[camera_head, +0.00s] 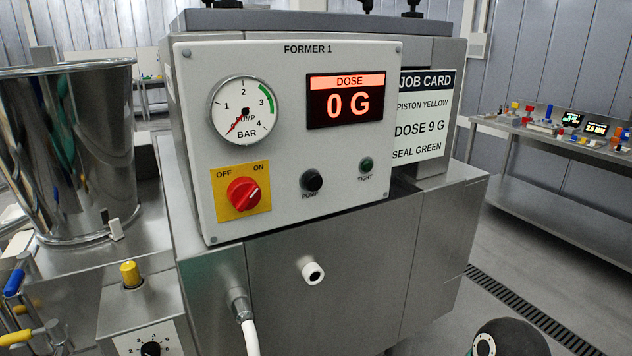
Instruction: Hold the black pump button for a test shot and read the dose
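The black pump button (312,180) sits on the white FORMER 1 panel (290,215), above the label PUMP. Nothing touches it. The red dose display (345,101) at the panel's upper right reads 0 G. The pump gauge (244,111) is marked in BAR, and its red needle points to the lower left, near the bottom of the scale. The red rotary switch (244,193) sits on a yellow plate; its white mark appears to point toward ON. The job card (422,115) reads PISTON YELLOW, DOSE 9 G, SEAL GREEN. Neither gripper is in view.
A green button (366,164) labelled TIGHT is right of the pump button. A white nozzle (313,273) sticks out below the panel. A steel hopper (75,150), yellow knob (131,274) and numbered dial (150,348) are left. A side table (560,140) holds small coloured parts.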

